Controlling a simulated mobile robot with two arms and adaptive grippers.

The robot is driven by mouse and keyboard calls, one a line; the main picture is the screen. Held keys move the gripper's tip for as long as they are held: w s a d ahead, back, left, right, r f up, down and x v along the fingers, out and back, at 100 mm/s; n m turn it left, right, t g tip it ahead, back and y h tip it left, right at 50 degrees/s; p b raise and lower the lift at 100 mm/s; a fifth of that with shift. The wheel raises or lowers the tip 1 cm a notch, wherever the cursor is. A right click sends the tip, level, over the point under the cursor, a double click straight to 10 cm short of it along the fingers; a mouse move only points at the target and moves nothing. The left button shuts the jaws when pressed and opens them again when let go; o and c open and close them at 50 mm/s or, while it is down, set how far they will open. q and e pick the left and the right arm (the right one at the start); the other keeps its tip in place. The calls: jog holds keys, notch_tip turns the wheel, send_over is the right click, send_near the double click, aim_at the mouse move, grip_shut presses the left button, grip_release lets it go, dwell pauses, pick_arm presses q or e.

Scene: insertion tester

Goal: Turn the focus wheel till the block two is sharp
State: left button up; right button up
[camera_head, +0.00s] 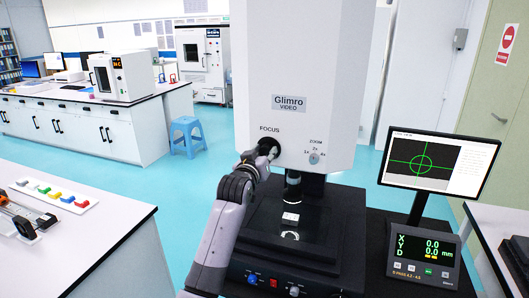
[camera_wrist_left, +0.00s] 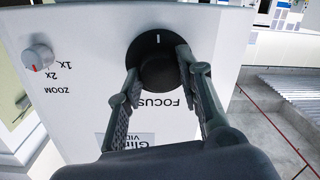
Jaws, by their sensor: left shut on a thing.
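The focus wheel (camera_head: 269,147) is a black knob under the word FOCUS on the white Glimro Video microscope (camera_head: 300,70). My left gripper (camera_head: 261,161) reaches it from below. In the left wrist view the wheel (camera_wrist_left: 157,45) has a white mark near its top, and the two fingers of my left gripper (camera_wrist_left: 158,82) are shut on opposite sides of it. The monitor (camera_head: 439,165) shows a green circle and crosshair on a dark field; I cannot make out a sharp block there. A small white block (camera_head: 290,217) lies on the stage under the lens. My right gripper is not in view.
The zoom knob (camera_head: 314,158) is right of the wheel. A readout box (camera_head: 424,262) showing 0.0 values stands below the monitor.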

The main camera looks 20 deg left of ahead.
pick_arm(q)
jog(key=shift+f, duration=0.1)
dwell(0.4)
jog(key=o, duration=1.2)
jog(key=s, duration=0.8)
jog(key=s+r, duration=0.1)
jog(key=s, duration=0.3)
